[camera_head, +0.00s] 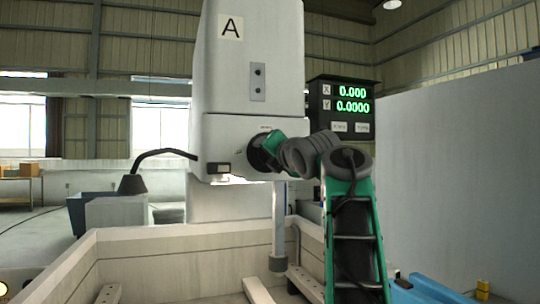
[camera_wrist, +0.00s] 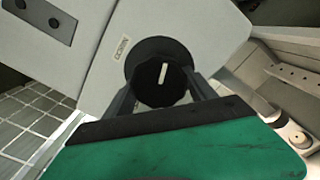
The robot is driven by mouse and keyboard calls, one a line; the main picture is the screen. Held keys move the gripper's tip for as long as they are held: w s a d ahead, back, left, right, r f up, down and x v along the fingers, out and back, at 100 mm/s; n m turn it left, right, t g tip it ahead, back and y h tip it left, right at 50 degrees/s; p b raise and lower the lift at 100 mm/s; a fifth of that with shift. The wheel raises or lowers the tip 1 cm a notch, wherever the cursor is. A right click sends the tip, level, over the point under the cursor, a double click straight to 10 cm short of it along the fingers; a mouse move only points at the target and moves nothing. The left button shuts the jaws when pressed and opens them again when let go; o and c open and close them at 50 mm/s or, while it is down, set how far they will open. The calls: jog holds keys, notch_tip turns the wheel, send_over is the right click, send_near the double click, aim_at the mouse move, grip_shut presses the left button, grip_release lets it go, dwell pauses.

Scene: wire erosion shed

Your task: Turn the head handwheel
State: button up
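The head handwheel is a round black knob with a white pointer mark on its face, on the grey machine head. In the wrist view the handwheel (camera_wrist: 150,92) sits between the two dark fingers of my gripper (camera_wrist: 162,88). The fingers stand apart, one on each side of it, very close to its rim. I cannot tell whether they press on it. The white pointer is almost upright, leaning slightly right. In the head view my gripper (camera_head: 268,148) is at the right side of the machine head (camera_head: 225,140) and largely hides the handwheel.
A pale tank wall (camera_head: 180,245) runs below the head, with a vertical post (camera_head: 279,225) inside. A black lamp (camera_head: 132,183) is at the left. A large grey panel (camera_head: 460,180) fills the right.

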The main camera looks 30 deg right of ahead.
jog(key=o, duration=0.5)
jog(key=b+v, duration=0.2)
jog(key=v, duration=0.5)
jog(key=shift+s+a, duration=0.1)
jog(key=shift+s, duration=0.25)
jog(key=shift+a, duration=0.1)
